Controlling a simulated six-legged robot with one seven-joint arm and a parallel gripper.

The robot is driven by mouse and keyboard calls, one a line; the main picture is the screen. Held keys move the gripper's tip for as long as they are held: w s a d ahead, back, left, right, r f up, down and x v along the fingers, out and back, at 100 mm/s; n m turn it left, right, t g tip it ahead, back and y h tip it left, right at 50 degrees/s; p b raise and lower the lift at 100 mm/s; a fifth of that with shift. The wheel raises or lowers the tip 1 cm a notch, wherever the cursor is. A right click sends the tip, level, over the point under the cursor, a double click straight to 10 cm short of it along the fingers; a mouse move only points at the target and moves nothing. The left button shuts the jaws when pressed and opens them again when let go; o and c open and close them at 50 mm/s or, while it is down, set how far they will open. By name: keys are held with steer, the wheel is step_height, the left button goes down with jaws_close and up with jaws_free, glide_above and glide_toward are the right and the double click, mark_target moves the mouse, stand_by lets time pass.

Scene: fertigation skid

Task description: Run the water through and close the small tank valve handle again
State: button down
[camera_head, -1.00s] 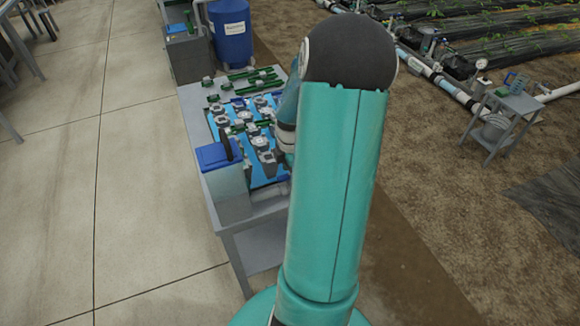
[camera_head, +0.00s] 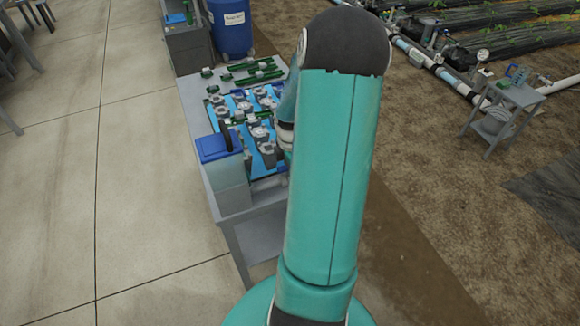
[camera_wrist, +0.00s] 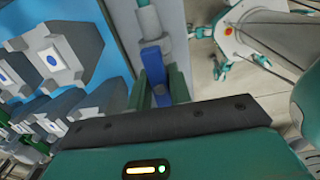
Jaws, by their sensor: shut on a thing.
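The small tank (camera_head: 232,188) is a grey box with a blue lid (camera_head: 220,146) at the near left corner of the bench. In the wrist view, a blue valve handle (camera_wrist: 153,64) sits on a pale grey pipe fitting (camera_wrist: 150,22). My gripper (camera_wrist: 160,90) has its green fingers on either side of this handle and is shut on it. The handle lies roughly in line with the pipe. In the head view my own arm hides the gripper and the handle. I cannot see any water flowing.
The skid bench (camera_head: 262,228) carries several grey valve units on a blue panel (camera_head: 270,167), beside the handle. A blue barrel (camera_head: 231,30) stands behind it. A small side table (camera_head: 520,95) stands on the soil at right.

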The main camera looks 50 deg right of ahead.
steer(key=m, duration=0.5)
steer(key=shift+m, duration=0.3)
steer(key=m, duration=0.8)
steer(key=shift+m, duration=0.4)
steer(key=m, duration=0.4)
steer(key=shift+m, duration=0.4)
steer(key=c, duration=1.2)
jaws_free()
step_height(320, 180, up, 10)
